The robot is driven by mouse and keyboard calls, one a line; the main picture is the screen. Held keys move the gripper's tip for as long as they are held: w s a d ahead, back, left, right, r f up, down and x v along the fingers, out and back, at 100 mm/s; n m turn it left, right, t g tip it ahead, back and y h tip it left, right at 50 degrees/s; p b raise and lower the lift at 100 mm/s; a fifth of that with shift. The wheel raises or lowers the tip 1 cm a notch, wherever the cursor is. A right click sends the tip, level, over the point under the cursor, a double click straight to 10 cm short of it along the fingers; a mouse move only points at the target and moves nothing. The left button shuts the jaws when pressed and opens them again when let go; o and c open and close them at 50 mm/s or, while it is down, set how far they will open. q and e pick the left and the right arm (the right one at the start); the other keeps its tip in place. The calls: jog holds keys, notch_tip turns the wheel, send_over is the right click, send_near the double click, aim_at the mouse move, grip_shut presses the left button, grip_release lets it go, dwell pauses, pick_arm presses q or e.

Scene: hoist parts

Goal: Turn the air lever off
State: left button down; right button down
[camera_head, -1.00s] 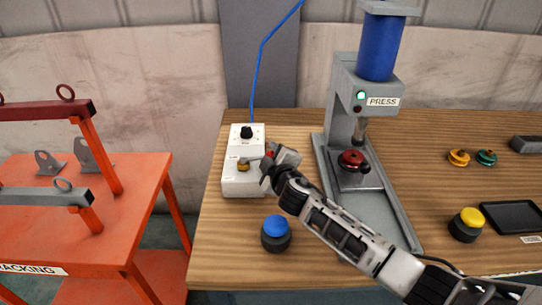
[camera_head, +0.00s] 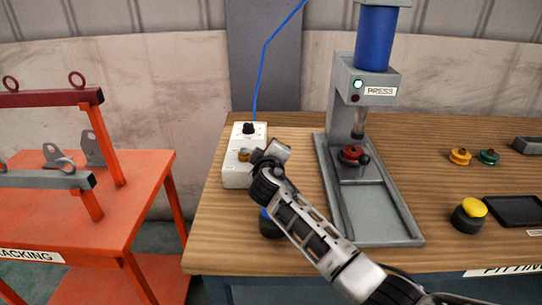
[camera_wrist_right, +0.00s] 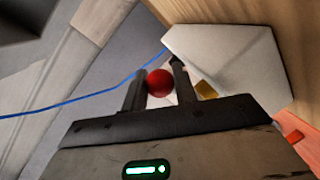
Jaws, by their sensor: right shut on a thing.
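The white air box (camera_head: 238,176) stands at the left of the wooden bench, with a brass valve part (camera_head: 244,155) on its front half and a black knob (camera_head: 248,128) behind. My right gripper (camera_head: 262,156) is beside the brass part, at the box's right side. In the right wrist view, a red ball knob (camera_wrist_right: 160,83) sits between the two fingers of my right gripper (camera_wrist_right: 158,88), which is shut on it. The brass part (camera_wrist_right: 206,90) shows right of the fingers. In the head view the knob and the lever's arm are hidden by the gripper. My left gripper is not in view.
A grey press (camera_head: 375,215) with a red part stands right of my right arm. A blue button (camera_head: 266,222) is partly hidden behind my arm. A yellow button (camera_head: 472,213) is farther right. An orange rack (camera_head: 140,170) stands left of the bench. A blue hose (camera_head: 258,80) rises behind the box.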

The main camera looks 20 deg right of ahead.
jog(key=shift+d+r, duration=0.15)
jog(key=c, duration=1.4)
grip_release()
jog(key=shift+w, duration=0.15)
jog(key=shift+s+a, duration=0.25)
jog(key=shift+s, duration=0.4)
jog(key=v, duration=1.4)
jog(key=shift+s+a+r, duration=0.1)
jog(key=shift+s+r, duration=0.05)
jog(key=shift+s, duration=0.1)
